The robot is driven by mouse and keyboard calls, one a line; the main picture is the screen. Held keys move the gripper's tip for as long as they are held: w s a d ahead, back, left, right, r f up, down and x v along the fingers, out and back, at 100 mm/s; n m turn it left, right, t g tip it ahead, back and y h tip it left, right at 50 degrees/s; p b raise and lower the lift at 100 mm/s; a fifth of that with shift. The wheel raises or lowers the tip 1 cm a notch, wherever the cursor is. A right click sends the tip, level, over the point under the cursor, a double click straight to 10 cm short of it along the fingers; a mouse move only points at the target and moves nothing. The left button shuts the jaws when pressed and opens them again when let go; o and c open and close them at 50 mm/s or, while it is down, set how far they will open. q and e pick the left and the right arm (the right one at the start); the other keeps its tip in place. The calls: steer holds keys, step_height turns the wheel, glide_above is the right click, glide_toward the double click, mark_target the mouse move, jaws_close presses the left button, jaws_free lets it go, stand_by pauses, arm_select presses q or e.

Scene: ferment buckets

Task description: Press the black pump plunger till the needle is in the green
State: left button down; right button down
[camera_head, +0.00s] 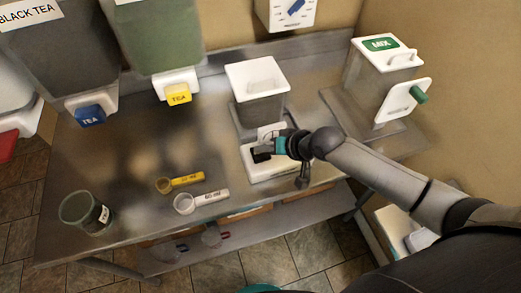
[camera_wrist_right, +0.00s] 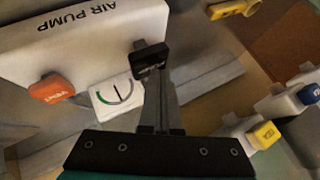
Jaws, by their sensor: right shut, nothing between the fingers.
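The white air pump (camera_head: 270,172) sits on the metal table; its printed top also shows in the right wrist view (camera_wrist_right: 70,40). Its black plunger (camera_wrist_right: 149,53) shows at the tips of my right gripper's fingers. How far down it is, I cannot tell. My right gripper (camera_head: 268,150) is shut and empty, over the pump, its tips at or very near the plunger. The round gauge (camera_wrist_right: 118,94) has a dark needle and a green arc on its left side; the needle appears outside the green. My left gripper is not in view.
An orange vent button (camera_wrist_right: 51,89) is beside the gauge. A white-lidded bucket (camera_head: 258,82) stands behind the pump, a MIX container (camera_head: 378,75) to the right.

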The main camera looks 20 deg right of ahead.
mark_target(263, 155)
steer(key=shift+s+f+b, duration=0.15)
steer(key=shift+f+b, duration=0.5)
steer(key=shift+f, duration=0.65)
stand_by(0.5)
stand_by(0.4)
steer(key=shift+r+p, duration=2)
steer(key=shift+p, duration=0.2)
steer(key=shift+r, duration=0.1)
step_height(263, 155, up, 4)
steer(key=p, duration=0.3)
steer(key=shift+p, duration=0.3)
steer(key=shift+r+p, duration=0.5)
steer(key=shift+r, duration=0.1)
